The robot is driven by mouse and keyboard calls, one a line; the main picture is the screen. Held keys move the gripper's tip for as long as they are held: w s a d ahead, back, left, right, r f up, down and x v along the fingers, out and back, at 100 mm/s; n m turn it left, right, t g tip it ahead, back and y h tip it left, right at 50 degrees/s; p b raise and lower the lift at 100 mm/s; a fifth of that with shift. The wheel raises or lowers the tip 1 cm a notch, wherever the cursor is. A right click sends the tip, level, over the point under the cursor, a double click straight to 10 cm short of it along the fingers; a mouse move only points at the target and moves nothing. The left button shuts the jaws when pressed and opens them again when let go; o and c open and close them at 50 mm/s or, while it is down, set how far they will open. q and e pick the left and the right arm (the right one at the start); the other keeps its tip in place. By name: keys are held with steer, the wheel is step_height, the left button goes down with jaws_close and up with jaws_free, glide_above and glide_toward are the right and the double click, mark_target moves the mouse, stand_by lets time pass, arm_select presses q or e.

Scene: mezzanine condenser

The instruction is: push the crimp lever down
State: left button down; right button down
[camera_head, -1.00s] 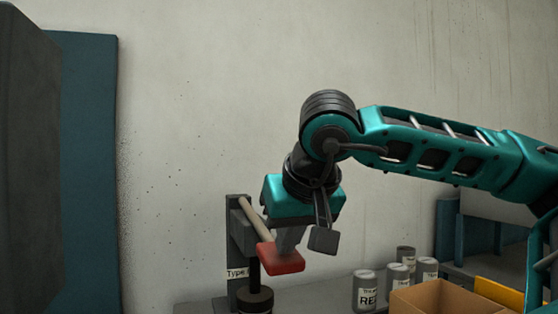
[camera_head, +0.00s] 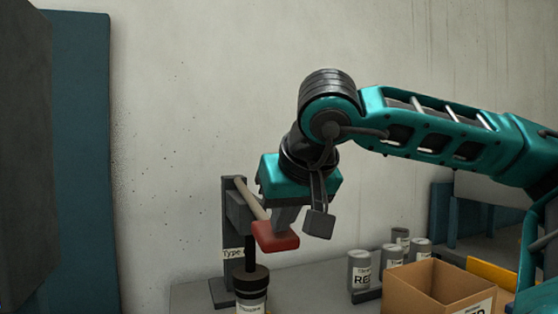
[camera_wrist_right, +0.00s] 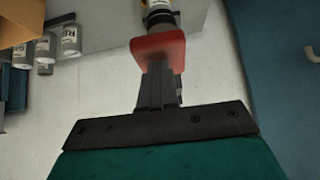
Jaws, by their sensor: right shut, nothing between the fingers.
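The crimp lever is a pale rod with a red pad (camera_head: 275,237) at its end, slanting down toward me from a dark upright stand (camera_head: 232,262). The red pad also shows in the right wrist view (camera_wrist_right: 160,48). My right gripper (camera_head: 281,222) is shut, with its fingers pointing down at the top of the red pad. They look to be touching it, or very close. Below the lever, a dark crimp head sits at the top of a vial (camera_head: 251,295) with a pale label. My left gripper is in neither view.
Several grey labelled cans (camera_head: 360,270) stand on the bench right of the stand. An open cardboard box (camera_head: 425,290) and a yellow item (camera_head: 492,272) are farther right. A dark panel (camera_head: 25,150) fills the left edge.

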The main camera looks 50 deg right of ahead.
steer(key=w+d+r+p+v, duration=0.1)
steer(key=p+v, duration=0.4)
steer(key=v, duration=0.8)
steer(key=shift+w+r, duration=0.3)
steer(key=shift+r, duration=0.2)
steer(key=shift+a, duration=0.1)
